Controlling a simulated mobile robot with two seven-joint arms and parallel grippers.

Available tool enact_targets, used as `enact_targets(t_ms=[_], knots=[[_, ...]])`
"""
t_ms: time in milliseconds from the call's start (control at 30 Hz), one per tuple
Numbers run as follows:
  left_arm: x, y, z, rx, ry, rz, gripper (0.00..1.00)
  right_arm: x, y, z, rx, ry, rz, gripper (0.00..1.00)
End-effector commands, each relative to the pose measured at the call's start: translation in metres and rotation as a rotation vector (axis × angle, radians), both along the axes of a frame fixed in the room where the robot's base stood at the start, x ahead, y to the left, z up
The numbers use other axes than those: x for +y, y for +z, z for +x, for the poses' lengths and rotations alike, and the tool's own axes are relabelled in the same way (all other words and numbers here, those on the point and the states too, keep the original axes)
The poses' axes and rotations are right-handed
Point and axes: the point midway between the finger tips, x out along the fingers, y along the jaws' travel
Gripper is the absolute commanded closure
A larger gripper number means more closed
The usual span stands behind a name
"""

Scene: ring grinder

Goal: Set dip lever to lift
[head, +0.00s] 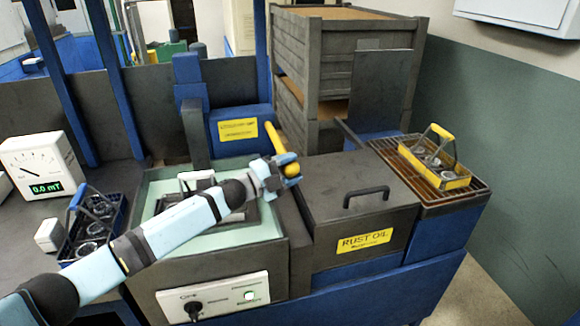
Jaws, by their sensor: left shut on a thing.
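The dip lever (275,138) is a yellow bar in the middle of the head view, between the green-lined tank and the lidded rust oil tank. It slants down towards me to a round yellow knob (292,169). My left arm reaches in from the lower left, and my left gripper (284,170) is shut on the lever at its knob end. The fingers partly hide the knob. No lift or dip marking on the lever can be read. My right gripper is out of view.
The rust oil tank (330,205) has its lid down. A yellow-handled basket (437,172) stands on a rack at the right. A blue-handled basket (90,222) and a meter (42,165) reading 0.0 mT are at the left. A blue box (240,132) stands behind the lever.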

Motion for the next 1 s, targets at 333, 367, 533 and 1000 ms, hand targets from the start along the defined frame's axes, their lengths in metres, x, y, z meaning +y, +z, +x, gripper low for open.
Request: enact_targets(t_ms=[333, 367, 533, 1000], knots=[[0.0, -0.009, 0.0, -0.025, 0.0, 0.009, 0.92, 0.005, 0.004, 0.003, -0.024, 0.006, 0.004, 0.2], [0.0, -0.009, 0.0, -0.025, 0.0, 0.009, 0.92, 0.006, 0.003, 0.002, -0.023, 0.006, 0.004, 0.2], [0.0, -0.009, 0.0, -0.025, 0.0, 0.009, 0.92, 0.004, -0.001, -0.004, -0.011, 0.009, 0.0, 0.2], [0.005, -0.01, -0.002, -0.025, 0.001, 0.009, 0.24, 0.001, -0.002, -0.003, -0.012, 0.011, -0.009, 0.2]])
